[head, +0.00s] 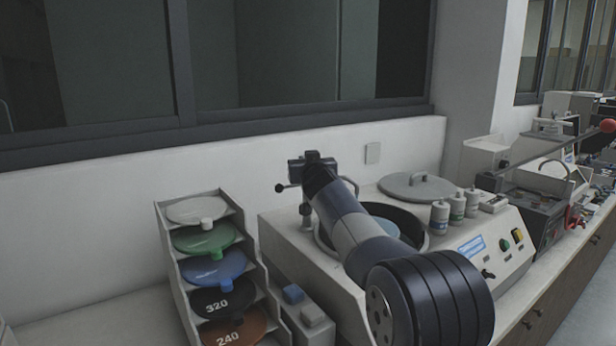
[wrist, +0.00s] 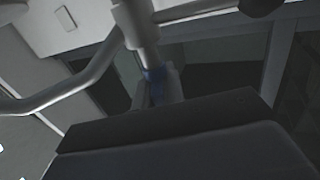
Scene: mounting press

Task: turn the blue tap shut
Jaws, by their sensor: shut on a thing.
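The blue tap (wrist: 155,74) shows in the wrist view as a small blue piece at the end of a pale metal stem. My gripper (wrist: 157,88) has one finger on each side of it and is shut on it. Much of the blue piece is hidden between the fingers. In the head view my arm reaches over the machine's round bowl to a metal post (head: 306,214) behind it. The arm covers the blue tap there, and my fingertips cannot be made out.
A rack of coloured discs (head: 246,250) stands left of the machine (head: 340,284). A grey lid (head: 417,187) and several small bottles (head: 457,205) are on the right. A bent metal pipe (wrist: 75,92) runs close to my gripper. The wall is just behind.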

